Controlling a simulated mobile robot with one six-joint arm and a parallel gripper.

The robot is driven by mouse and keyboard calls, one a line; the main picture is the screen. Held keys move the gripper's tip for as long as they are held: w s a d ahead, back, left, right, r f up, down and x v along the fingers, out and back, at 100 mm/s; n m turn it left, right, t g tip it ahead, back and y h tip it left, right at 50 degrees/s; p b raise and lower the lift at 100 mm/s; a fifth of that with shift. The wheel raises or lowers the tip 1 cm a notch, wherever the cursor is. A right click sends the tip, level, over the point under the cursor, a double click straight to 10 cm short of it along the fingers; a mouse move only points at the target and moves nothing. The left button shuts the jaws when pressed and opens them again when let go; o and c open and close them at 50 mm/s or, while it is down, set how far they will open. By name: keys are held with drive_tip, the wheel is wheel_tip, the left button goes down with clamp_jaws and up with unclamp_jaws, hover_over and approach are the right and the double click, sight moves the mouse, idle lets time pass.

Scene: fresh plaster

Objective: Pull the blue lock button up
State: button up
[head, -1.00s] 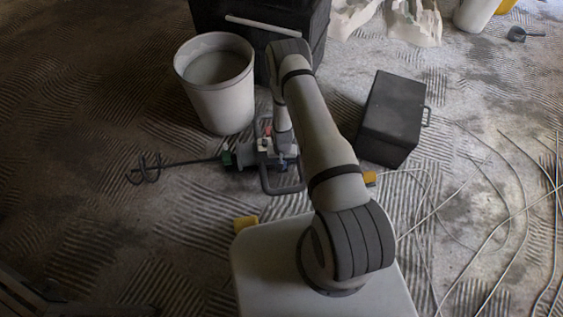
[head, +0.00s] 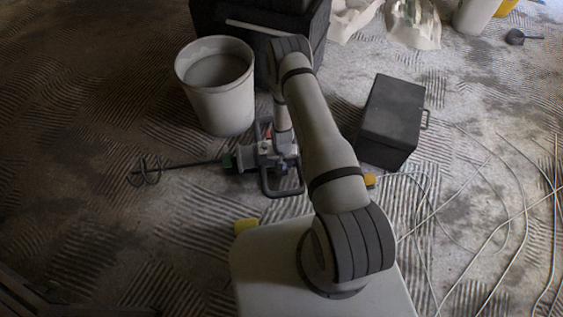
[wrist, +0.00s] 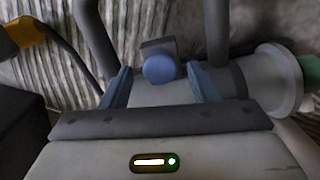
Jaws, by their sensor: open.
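The blue lock button (wrist: 160,69) is a round blue knob on a dark square mount, in the upper middle of the wrist view. It is on the grey mixer (head: 245,158), which lies on the floor with its paddle to the left. In the head view a small blue spot on the mixer shows at the end of my arm. My gripper (wrist: 158,74) is open, with one blue-grey finger on each side of the button. I see gaps between the button and both fingers. The fingertips are mostly hidden in the head view.
A plaster bucket (head: 222,105) stands behind the mixer, and a black case (head: 392,118) stands to its right. Dark handle bars (wrist: 215,35) rise near the button. A yellow connector (wrist: 22,32) with a cable is at upper left in the wrist view. Loose wires lie at right.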

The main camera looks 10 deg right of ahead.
wheel_tip(320, 180, up, 8)
drive_tip(key=shift+f+p, duration=0.15)
drive_tip(key=shift+p, duration=0.95)
wheel_tip(320, 180, up, 42)
drive_tip(key=w+n+t+p, duration=0.1)
drive_tip(key=w+p, duration=0.1)
drive_tip(key=p, duration=0.9)
drive_tip(key=s+r+n+p, duration=0.1)
drive_tip(key=s+r+p, duration=0.3)
drive_tip(key=r, duration=0.7)
drive_tip(key=s+r+p, duration=0.2)
drive_tip(key=s+r, duration=0.3)
drive_tip(key=r, duration=0.5)
drive_tip(key=s+r+t+p, duration=0.1)
drive_tip(key=s+r+p, duration=0.5)
drive_tip(key=s+r, duration=0.8)
drive_tip(key=shift+s+r+n+t+p, duration=0.3)
drive_tip(key=shift+s+r+n+p, duration=0.1)
drive_tip(key=shift+c, duration=0.4)
